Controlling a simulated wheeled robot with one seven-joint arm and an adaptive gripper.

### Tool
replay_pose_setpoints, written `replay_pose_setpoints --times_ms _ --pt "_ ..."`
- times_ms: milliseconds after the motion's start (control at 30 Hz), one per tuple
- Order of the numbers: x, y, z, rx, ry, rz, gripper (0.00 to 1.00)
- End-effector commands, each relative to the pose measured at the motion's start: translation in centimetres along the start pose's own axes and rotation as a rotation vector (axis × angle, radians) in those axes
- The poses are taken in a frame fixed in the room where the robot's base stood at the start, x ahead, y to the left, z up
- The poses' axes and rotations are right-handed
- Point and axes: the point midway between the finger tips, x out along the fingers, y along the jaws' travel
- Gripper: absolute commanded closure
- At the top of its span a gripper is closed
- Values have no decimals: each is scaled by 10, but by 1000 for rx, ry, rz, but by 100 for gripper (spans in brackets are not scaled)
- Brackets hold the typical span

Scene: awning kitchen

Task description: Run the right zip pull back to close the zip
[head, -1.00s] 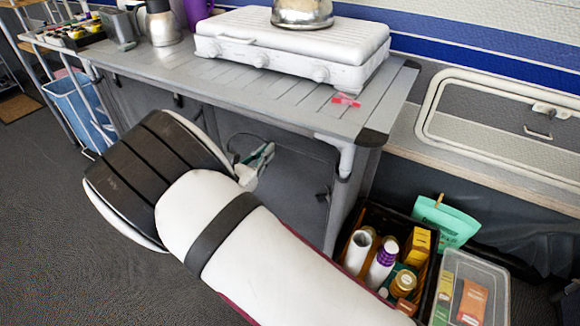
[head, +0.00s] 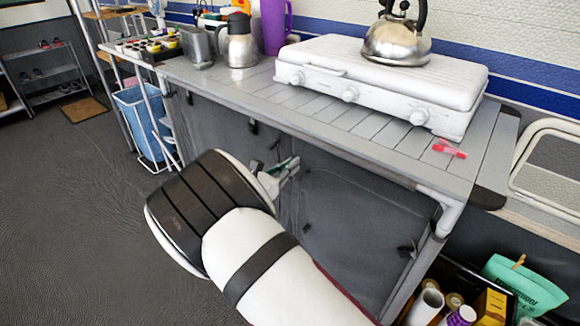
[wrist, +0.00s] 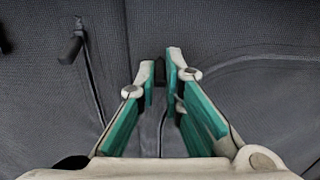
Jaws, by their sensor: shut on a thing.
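My gripper (head: 287,170) is at the dark grey fabric front (head: 350,205) of the kitchen unit, below the counter edge. In the wrist view its two green-sided fingers close around a small black zip pull (wrist: 160,72), which shows only as a dark bit between the tips. In the head view that pull is hidden by the fingers. Another black tab (wrist: 70,45) hangs left of the gripper in the wrist view. A thin curved seam (wrist: 163,130) runs below the fingertips. I cannot tell how far the zip is closed.
The grey slatted counter (head: 400,150) overhangs the front, with a white stove (head: 380,80) and kettle (head: 396,40) on it. Black tabs (head: 407,250) stick out from the fabric. A crate of goods stands lower right. The floor (head: 70,210) at left is clear.

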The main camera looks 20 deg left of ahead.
Motion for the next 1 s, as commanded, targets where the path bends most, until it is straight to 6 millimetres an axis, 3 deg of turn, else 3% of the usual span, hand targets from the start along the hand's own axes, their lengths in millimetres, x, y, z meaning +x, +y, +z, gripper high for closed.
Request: replay_pose_setpoints --times_ms 200,300,333,733,1000 --pt "-1 6 3 5 0 16 100" --pt "-1 7 3 6 0 17 73" --pt "-1 7 3 6 0 17 71" --pt "-8 4 2 3 0 11 71" --pt "-56 5 2 3 1 15 71"
